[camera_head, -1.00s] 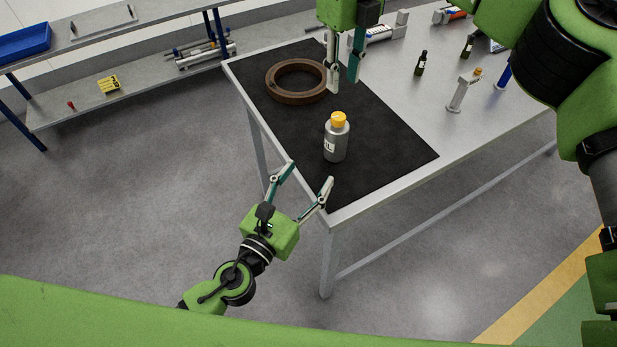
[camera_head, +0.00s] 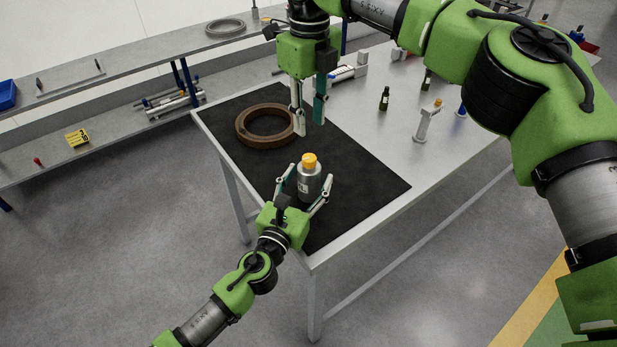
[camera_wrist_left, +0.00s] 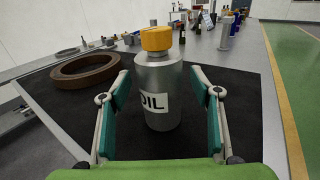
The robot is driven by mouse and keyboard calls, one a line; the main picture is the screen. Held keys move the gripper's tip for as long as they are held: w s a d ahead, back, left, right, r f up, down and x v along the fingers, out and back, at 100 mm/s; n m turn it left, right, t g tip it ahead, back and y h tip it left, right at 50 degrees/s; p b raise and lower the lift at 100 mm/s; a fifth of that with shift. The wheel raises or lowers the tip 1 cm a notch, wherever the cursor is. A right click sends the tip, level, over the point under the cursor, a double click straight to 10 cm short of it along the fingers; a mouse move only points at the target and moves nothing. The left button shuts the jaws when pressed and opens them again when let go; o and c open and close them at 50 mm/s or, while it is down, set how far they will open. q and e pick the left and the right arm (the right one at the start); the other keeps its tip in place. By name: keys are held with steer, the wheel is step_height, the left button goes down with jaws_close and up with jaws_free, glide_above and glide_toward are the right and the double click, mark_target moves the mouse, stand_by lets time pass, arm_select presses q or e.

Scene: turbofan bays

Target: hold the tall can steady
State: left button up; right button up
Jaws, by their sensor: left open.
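The tall can is a grey metal bottle (camera_head: 309,184) with a yellow cap and a white label reading OIL. It stands upright on the black mat (camera_head: 365,188). In the left wrist view the can (camera_wrist_left: 158,85) sits between the fingers of my left gripper (camera_wrist_left: 159,78). My left gripper (camera_head: 311,175) is open, one finger on each side of the can, with a gap visible on both sides in the wrist view. My right gripper (camera_head: 309,122) points down above the mat, beyond the can, with its fingers apart and nothing between them.
A brown ring (camera_head: 266,141) lies on the mat behind and left of the can. Dark bottles (camera_head: 384,100) and a grey stand (camera_head: 426,123) are on the bare table to the right. A shelf unit (camera_head: 120,62) stands at the left. The mat's front right is clear.

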arm_select(q)
steer(key=shift+w+d, duration=0.1)
steer(key=shift+w, duration=0.15)
